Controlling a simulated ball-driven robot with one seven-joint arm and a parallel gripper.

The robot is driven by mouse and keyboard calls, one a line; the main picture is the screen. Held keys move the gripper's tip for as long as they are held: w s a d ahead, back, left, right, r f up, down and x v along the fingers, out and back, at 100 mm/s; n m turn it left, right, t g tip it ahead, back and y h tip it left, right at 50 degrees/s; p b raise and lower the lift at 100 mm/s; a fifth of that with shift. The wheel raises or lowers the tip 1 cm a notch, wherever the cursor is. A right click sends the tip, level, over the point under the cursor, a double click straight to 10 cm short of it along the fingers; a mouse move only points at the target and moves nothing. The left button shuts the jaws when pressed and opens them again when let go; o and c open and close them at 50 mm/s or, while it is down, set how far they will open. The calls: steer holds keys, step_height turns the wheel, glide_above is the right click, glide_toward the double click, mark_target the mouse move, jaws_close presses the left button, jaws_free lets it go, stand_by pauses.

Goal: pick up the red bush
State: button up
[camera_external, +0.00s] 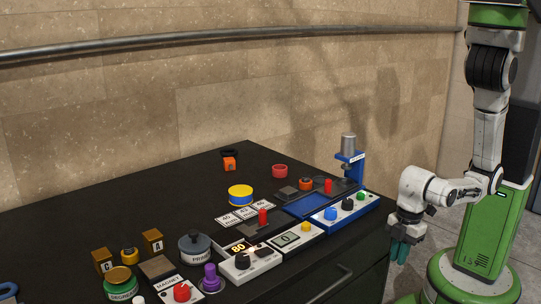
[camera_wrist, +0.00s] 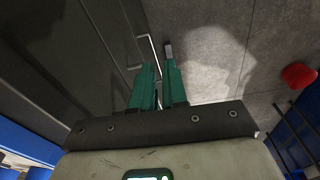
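The red bush (camera_external: 280,170) looks like a short red ring with a dark hollow top. It stands on the black bench towards the back, left of the blue press. My gripper (camera_external: 400,254) hangs beside the bench's right edge, fingers down, well to the right of the bush and apart from it. In the wrist view its green fingers (camera_wrist: 159,66) have a narrow gap between them with nothing held. The bush cannot be made out in the wrist view; a red rounded thing (camera_wrist: 299,76) at the right there is unclear.
The blue press (camera_external: 350,164) and a button panel (camera_external: 345,208) stand between my gripper and the bush. Two red upright cylinders, a yellow tin (camera_external: 240,195), an orange block (camera_external: 229,164) and several devices share the black bench (camera_external: 150,195). A drawer handle (camera_external: 329,284) juts from its front.

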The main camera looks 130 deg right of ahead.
steer(key=o, duration=1.3)
steer(key=shift+o, duration=0.2)
steer(key=shift+w, duration=0.1)
